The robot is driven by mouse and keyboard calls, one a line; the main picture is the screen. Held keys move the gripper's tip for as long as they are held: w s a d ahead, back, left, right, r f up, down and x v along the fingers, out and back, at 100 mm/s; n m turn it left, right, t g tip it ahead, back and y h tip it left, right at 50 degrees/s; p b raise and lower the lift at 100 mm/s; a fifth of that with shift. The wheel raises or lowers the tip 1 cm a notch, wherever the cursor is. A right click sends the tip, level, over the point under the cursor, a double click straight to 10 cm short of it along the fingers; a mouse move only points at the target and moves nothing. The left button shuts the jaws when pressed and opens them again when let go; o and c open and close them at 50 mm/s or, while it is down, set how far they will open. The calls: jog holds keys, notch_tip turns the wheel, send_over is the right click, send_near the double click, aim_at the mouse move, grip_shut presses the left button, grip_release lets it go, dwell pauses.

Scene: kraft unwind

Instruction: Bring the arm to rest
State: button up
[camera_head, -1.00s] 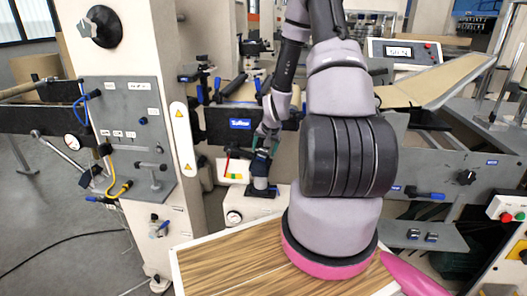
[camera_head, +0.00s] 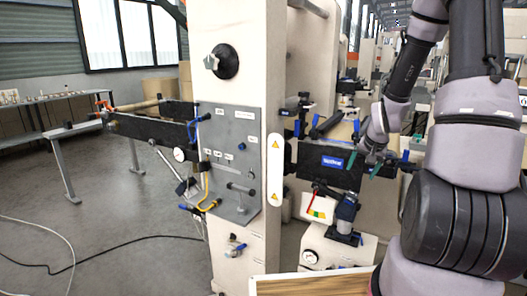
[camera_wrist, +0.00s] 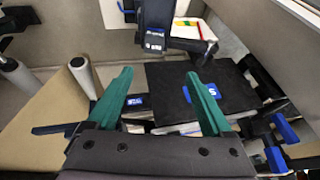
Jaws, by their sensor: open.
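My gripper (camera_wrist: 160,95) shows in the wrist view with its two green fingers spread apart and nothing between them. Beyond the fingers is a dark block with a blue label (camera_wrist: 175,95), and it is unclear whether they touch it. In the head view my gripper (camera_head: 371,165) is small and partly hidden by my own arm. It is in front of the dark machine beam with a blue label (camera_head: 333,162). My arm is bent and raised on the right side of that view.
A cream machine column (camera_head: 235,130) with a grey panel (camera_head: 232,160) stands left of my arm. A black knob (camera_head: 222,61) sticks out of it. A dark clamp unit (camera_head: 345,213) is below the beam. A wood-topped surface (camera_head: 310,287) is at the bottom. Open floor (camera_head: 110,200) lies left, crossed by cables.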

jog(key=s+a+r+n, duration=0.1)
jog(key=s+a+r, duration=0.25)
jog(key=r, duration=0.55)
jog(key=s+a+r+n, duration=0.1)
jog(key=s+a+r, duration=0.25)
jog(key=r, duration=0.45)
jog(key=s+a+r+y, duration=0.1)
jog(key=s+a+r, duration=0.2)
jog(key=s+r, duration=0.2)
jog(key=s+a+r+t+y, duration=0.1)
jog(key=s+a+r, duration=0.2)
jog(key=s+r, duration=0.3)
jog(key=s, duration=0.4)
jog(key=shift+s+a+r+n+t, duration=0.15)
jog(key=shift+a+r+n+t, duration=0.15)
jog(key=shift+a+n, duration=0.1)
